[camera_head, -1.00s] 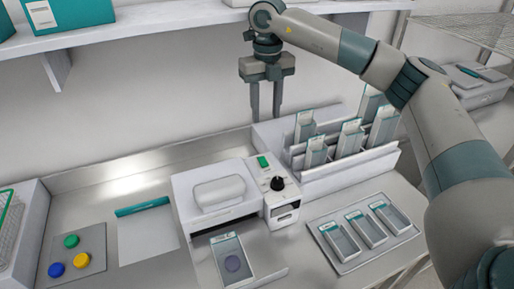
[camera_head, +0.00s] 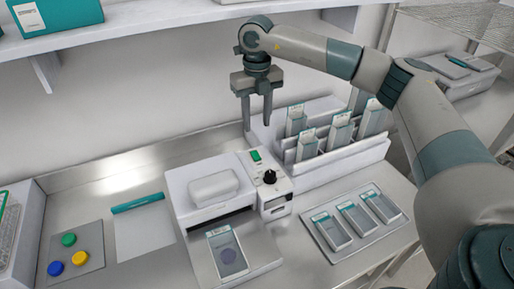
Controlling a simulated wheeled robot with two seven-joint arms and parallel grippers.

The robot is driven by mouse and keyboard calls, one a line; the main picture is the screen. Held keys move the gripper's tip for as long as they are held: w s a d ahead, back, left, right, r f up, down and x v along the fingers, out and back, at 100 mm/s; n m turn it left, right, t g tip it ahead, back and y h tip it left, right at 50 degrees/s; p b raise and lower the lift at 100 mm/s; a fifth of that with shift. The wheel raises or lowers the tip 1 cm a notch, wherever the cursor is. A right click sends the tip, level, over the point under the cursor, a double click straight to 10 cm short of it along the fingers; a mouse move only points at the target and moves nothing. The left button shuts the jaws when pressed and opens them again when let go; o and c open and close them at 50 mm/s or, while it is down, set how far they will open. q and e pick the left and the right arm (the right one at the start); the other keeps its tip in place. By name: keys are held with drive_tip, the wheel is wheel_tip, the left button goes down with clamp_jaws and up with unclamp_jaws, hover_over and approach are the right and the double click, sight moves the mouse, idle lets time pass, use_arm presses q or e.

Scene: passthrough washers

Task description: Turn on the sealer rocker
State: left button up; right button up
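The sealer (camera_head: 212,188) is a white box on the bench with a control panel on its right side. Its green rocker (camera_head: 256,156) sits at the top of that panel, above a black knob (camera_head: 269,177). Whether the rocker is on or off I cannot tell. The fingertips appear close to the panel's back edge; contact is not clear. My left gripper is out of view.
A white rack (camera_head: 330,170) with several pouches stands right of the panel. A tray (camera_head: 358,242) with 3 pouches lies in front of it. A shelf (camera_head: 150,25) runs above.

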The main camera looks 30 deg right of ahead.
sight(257, 157)
wheel_tip(257, 157, down, 11)
drive_tip(key=p, duration=0.5)
drive_tip(key=shift+f, duration=0.75)
clamp_jaws()
